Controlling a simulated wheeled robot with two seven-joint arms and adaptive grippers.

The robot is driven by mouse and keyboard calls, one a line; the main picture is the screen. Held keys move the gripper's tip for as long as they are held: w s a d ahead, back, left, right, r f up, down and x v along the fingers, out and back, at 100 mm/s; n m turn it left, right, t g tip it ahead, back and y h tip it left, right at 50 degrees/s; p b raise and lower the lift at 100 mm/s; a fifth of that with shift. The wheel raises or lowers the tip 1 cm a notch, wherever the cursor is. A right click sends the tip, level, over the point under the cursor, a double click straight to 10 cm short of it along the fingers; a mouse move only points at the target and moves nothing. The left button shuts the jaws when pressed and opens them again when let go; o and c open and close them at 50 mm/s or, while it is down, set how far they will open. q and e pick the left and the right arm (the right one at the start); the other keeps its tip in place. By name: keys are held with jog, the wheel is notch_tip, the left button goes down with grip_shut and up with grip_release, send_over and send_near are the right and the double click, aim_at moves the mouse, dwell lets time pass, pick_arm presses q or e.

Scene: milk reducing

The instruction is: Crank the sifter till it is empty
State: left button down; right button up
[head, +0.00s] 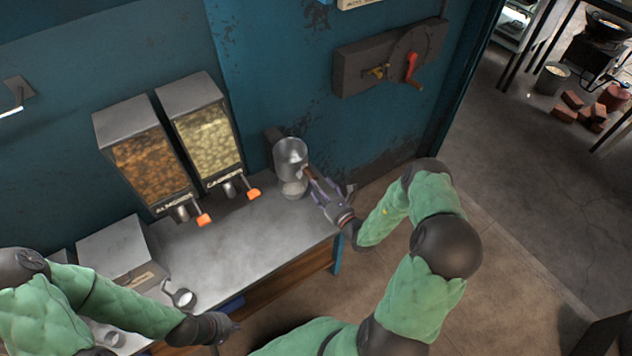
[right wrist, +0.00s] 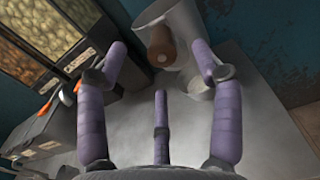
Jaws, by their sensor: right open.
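The sifter (head: 291,152) is a metal cylinder on the blue wall above the counter's right end; its contents cannot be made out. Its brown crank handle (head: 313,174) points toward my right gripper (head: 330,193). In the right wrist view, the brown handle (right wrist: 160,46) shows in front of the pale sifter (right wrist: 190,30), beyond and between the spread purple fingers. The right gripper (right wrist: 162,65) is open and not closed on the handle. A small pale container (head: 293,189) stands under the sifter. My left gripper (head: 225,327) is low at the counter's front; its jaws are unclear.
Almond and cashew dispensers (head: 150,160) (head: 207,134) with orange levers stand left of the sifter. A grey box (head: 118,250) and a metal scoop-like cup (head: 183,298) are at the counter's left. The middle of the counter (head: 235,235) is clear. A red-handled wall switch (head: 411,66) is above right.

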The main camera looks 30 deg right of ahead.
jog(key=s+p, duration=0.1)
jog(key=s, duration=0.5)
jog(key=shift+s+d, duration=0.2)
jog(key=shift+d, duration=0.05)
dwell(0.3)
